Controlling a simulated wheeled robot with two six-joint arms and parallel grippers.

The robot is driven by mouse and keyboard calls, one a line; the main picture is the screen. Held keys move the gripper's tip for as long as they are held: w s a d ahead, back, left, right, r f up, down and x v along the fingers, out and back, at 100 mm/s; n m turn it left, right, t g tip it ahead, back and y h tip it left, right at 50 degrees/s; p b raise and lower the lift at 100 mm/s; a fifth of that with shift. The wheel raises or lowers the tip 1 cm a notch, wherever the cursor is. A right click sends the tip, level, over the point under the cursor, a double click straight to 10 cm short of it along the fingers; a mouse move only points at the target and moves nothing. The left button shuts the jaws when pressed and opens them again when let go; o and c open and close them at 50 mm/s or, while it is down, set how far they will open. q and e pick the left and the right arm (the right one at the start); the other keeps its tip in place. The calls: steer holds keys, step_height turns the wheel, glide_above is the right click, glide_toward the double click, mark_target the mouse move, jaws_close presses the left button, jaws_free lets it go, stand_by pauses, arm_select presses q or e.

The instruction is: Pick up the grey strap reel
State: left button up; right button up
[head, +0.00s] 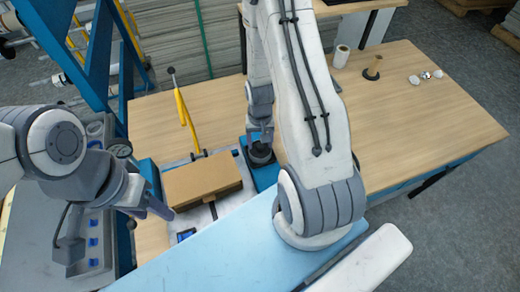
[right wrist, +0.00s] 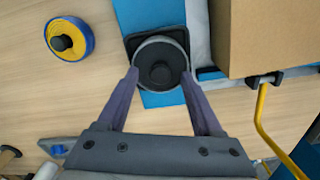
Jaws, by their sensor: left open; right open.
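The grey strap reel (right wrist: 143,50) has a grey rim and a black hub. In the right wrist view it sits on a dark square base at the edge of a blue surface. My right gripper (right wrist: 159,77) is open, its two fingertips on either side of the reel's near part; I cannot tell whether they touch it. In the head view the reel (head: 261,157) shows dark, right below my right gripper (head: 260,138), partly hidden by it. My left gripper (head: 158,209) is open and empty, left of the cardboard box.
A cardboard box (head: 202,181) stands left of the reel, with a yellow lever (head: 185,115) behind it. A blue and yellow reel (right wrist: 87,38) lies on the wooden table. The right table area is mostly clear.

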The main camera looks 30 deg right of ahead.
steer(key=shift+f, duration=0.15)
jaws_close()
stand_by(1.4)
